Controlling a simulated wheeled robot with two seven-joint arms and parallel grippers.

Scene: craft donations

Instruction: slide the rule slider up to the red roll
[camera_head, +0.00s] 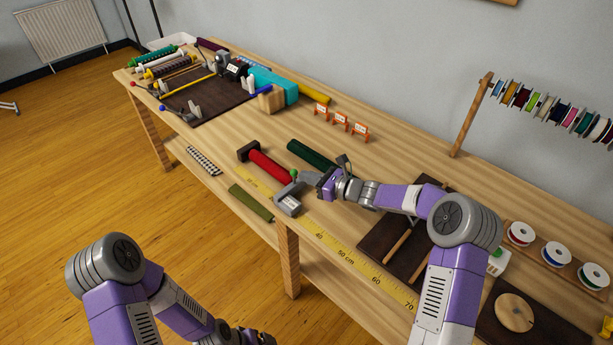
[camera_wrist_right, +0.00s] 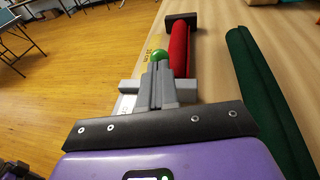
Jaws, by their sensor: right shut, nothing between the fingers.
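The grey rule slider (camera_head: 288,203) with a green knob (camera_head: 293,174) sits on the yellow rule (camera_head: 345,258) at the table's front edge. The red roll (camera_head: 268,165) lies beside the rule, its far end at a dark brown block (camera_head: 248,151). The slider is at the roll's near end; I cannot tell if they touch. My right gripper (camera_head: 304,185) is shut and empty, right beside the slider. In the right wrist view its fingers (camera_wrist_right: 160,75) hide part of the slider (camera_wrist_right: 129,87), with the knob (camera_wrist_right: 159,56) beyond the tips. My left gripper (camera_head: 250,338) is low at the bottom edge, its jaws unclear.
A dark green roll (camera_head: 309,153) lies behind the red roll, near my right wrist. An olive roll (camera_head: 251,202) and a checkered roll (camera_head: 203,161) lie below the front edge. A dark board with wooden sticks (camera_head: 398,245) is to the right. Orange signs (camera_head: 340,123) stand behind.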

